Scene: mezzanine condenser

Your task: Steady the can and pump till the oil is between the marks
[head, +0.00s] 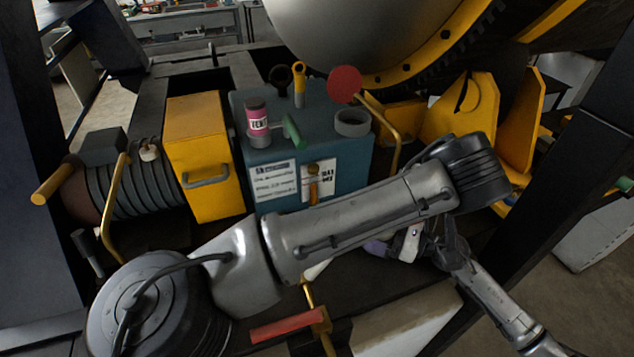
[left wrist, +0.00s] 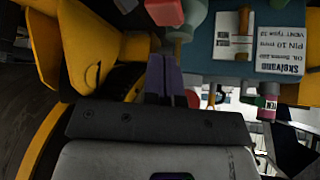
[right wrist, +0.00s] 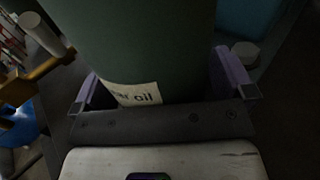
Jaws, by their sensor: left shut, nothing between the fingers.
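The dark green oil can (right wrist: 155,45), with a white label, fills the middle of the right wrist view. My right gripper (right wrist: 160,85) has a purple finger against each side of it. In the head view my left arm hides most of the can; a purple finger of the right gripper (head: 376,248) shows below that arm. My left gripper (left wrist: 164,70) is shut and empty; the head view hides its fingers. The blue tank (head: 300,125) carries an amber-coloured gauge (head: 314,184) on a white plate; the gauge also shows in the left wrist view (left wrist: 244,22). The oil level is too small to read.
A pink tin (head: 257,118) and a grey ring (head: 352,122) sit on the tank top. A red disc on a yellow lever (head: 344,84) stands behind. A yellow box (head: 204,155) is beside the tank. A red-handled lever (head: 287,327) is low in front. My left arm crosses before the tank.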

